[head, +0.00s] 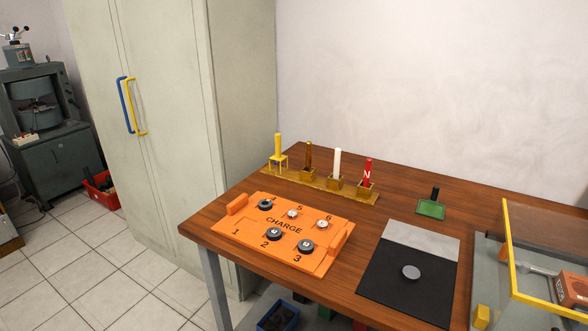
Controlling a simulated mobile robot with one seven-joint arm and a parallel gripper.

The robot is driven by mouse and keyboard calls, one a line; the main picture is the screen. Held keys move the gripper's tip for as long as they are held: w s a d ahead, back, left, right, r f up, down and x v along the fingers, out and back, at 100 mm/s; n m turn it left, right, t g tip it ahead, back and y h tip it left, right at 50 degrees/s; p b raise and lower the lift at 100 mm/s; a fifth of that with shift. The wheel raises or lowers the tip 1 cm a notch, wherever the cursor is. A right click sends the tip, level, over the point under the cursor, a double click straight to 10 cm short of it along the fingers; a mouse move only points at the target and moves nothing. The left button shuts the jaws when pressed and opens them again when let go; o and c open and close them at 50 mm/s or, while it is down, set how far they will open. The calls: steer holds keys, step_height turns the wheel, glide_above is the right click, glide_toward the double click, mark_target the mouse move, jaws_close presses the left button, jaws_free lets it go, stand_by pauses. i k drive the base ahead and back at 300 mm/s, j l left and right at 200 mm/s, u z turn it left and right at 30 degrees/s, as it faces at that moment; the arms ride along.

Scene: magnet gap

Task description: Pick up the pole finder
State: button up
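A brass-coloured rack (312,184) near the back of the wooden table holds a row of upright sticks. At its right end stands a red stick marked with a white N (368,172), which looks like the pole finder. To its left stand a white stick (337,162), a brown stick (308,155) and a yellow stick (278,146). The red stick's lower end is hidden in its square socket. My gripper is not in view.
An orange CHARGE board (262,238) with numbered spots and dark and light discs lies in front of the rack. A black mat (392,292) bears a grey disc (411,272). A green block with a black handle (431,209) stands behind it. A yellow-edged clear guard (512,255) is at right.

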mark_target(278, 157)
steer(key=i+j, duration=0.3)
steer(key=j, duration=0.15)
steer(key=i+j, duration=0.25)
steer(key=j, duration=0.15)
steer(key=i+j, duration=0.3)
steer(key=j, duration=0.15)
steer(key=i+j, duration=0.25)
steer(key=j, duration=0.2)
steer(key=i+j, duration=0.3)
steer(key=j, duration=0.15)
steer(key=i+j, duration=0.25)
steer(key=j, duration=0.15)
steer(key=i+j+z, duration=0.1)
steer(key=z, duration=1.1)
steer(key=i+l+z, duration=0.15)
steer(key=z, duration=0.3)
steer(key=i+l, duration=0.2)
